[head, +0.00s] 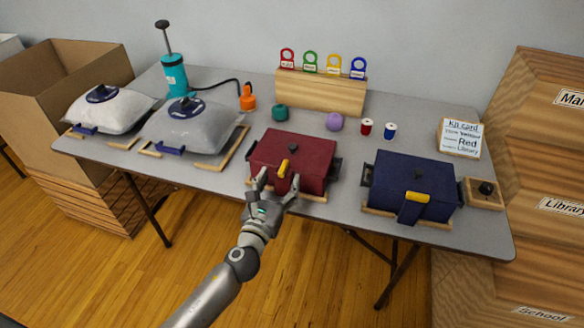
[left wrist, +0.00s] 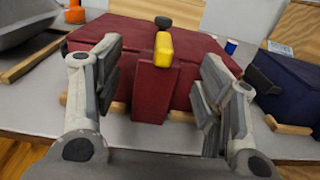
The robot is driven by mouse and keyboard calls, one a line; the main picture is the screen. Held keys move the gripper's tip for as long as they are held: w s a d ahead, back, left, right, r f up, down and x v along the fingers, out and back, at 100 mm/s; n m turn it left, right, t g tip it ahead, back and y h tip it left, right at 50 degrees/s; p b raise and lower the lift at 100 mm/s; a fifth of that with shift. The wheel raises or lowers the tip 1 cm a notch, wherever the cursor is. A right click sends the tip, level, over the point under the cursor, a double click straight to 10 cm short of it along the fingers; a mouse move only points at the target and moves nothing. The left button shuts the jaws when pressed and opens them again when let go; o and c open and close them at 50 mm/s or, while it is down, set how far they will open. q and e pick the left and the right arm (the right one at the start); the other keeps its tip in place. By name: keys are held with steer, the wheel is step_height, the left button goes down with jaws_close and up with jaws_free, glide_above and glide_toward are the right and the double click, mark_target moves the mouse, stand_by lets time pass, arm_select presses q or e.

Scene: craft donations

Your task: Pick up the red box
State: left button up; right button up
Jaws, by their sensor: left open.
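The red box (head: 292,156) stands on a small wooden frame near the front edge of the grey table. It has a yellow latch (head: 283,168) on a front strap, a dark knob on top and a dark handle at its right side. My left gripper (head: 273,183) is at the front of the red box, open and empty. In the left wrist view the red box (left wrist: 120,40) lies ahead, with its front strap (left wrist: 153,95) and yellow latch between the open fingers (left wrist: 158,85). I cannot tell whether a finger touches it. My right gripper is not in view.
A blue box (head: 410,180) stands to the right, and grey bags (head: 190,127) on wooden frames to the left. Behind are spools (head: 366,127), yarn balls (head: 334,121), a tag rack (head: 320,92) and a teal pump (head: 175,75). Large cartons flank the table (head: 225,185).

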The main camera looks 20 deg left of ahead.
mark_target(292, 165)
arm_select(q)
steer(key=shift+w+f, duration=0.1)
steer(key=shift+w, duration=1.1)
jaws_close()
